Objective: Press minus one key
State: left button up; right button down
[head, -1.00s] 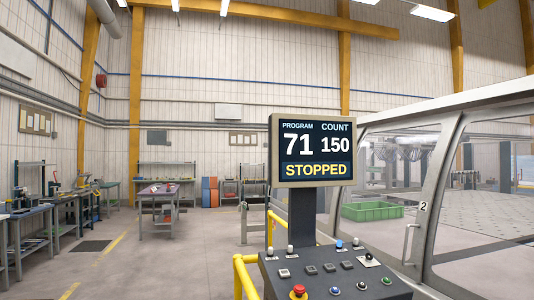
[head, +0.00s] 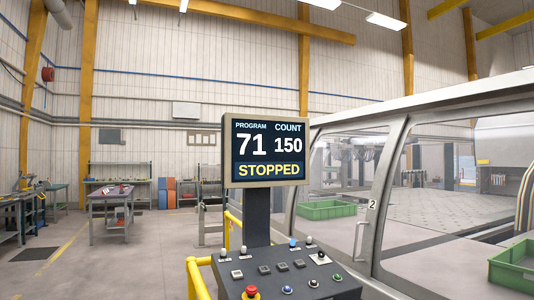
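The control panel (head: 265,291) stands low in the middle of the head view. A row of small square keys (head: 281,266) crosses it, one (head: 237,274) paler than the others. Their labels are too small to read, so I cannot tell which is the minus one key. Above the panel, a screen (head: 265,151) on a dark post shows PROGRAM 71, COUNT 150 and STOPPED. Neither of my grippers is in view.
The panel also carries a red emergency button (head: 251,292), a blue knob (head: 293,243) and several round buttons. Yellow rails (head: 196,277) stand at its left. The machine enclosure with door 2 (head: 364,205) and a green crate (head: 514,268) are at right. Open floor lies left.

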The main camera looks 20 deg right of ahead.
aim_at(265, 269)
jog(key=i+l, duration=0.2)
jog(key=i, duration=0.2)
jog(key=i+l, duration=0.15)
jog(key=i, duration=0.25)
jog(key=i+l, duration=0.2)
jog(key=i, duration=0.15)
